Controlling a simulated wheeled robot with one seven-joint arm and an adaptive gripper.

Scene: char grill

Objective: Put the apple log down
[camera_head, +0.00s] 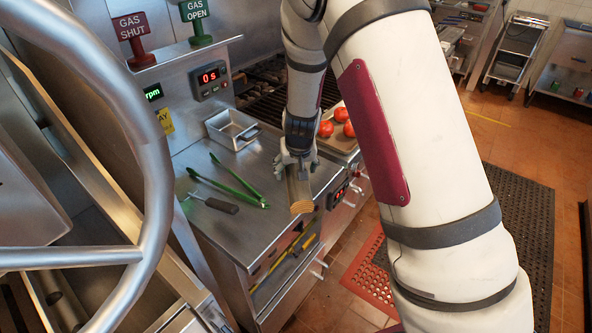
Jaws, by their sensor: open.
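The apple log (300,204) is a short brown piece of wood with a pale, ringed cut end. It is at the right front part of the steel counter (240,240), near the front edge, with its cut end toward me. My gripper (296,166) is at the log's far end, its fingers open around or just above it. The fingers partly hide that end of the log. I cannot tell whether the log rests fully on the counter.
Green tongs (228,182) and a dark-handled tool (220,205) lie left of the log. A small steel pan (233,130) stands behind. Red tomatoes (341,114) sit on a tray at the right. A large steel wheel (155,150) fills the left foreground.

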